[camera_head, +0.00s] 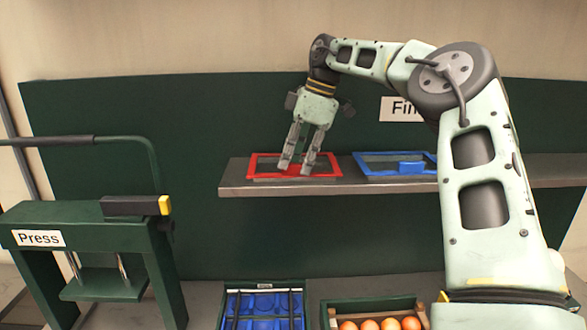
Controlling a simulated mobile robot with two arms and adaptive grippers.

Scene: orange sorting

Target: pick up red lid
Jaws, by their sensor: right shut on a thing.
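The red lid (262,156) is a flat red frame with a see-through middle, on the left part of a grey shelf (232,188). My right gripper (296,168) points down over the lid's middle. Its fingers are shut on the lid's raised middle part, which they mostly hide. I cannot tell whether the lid is lifted off the shelf. My left gripper is out of view.
A blue lid (410,168) lies on the shelf to the right, partly behind my right arm. A green press (92,224) stands at the left.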

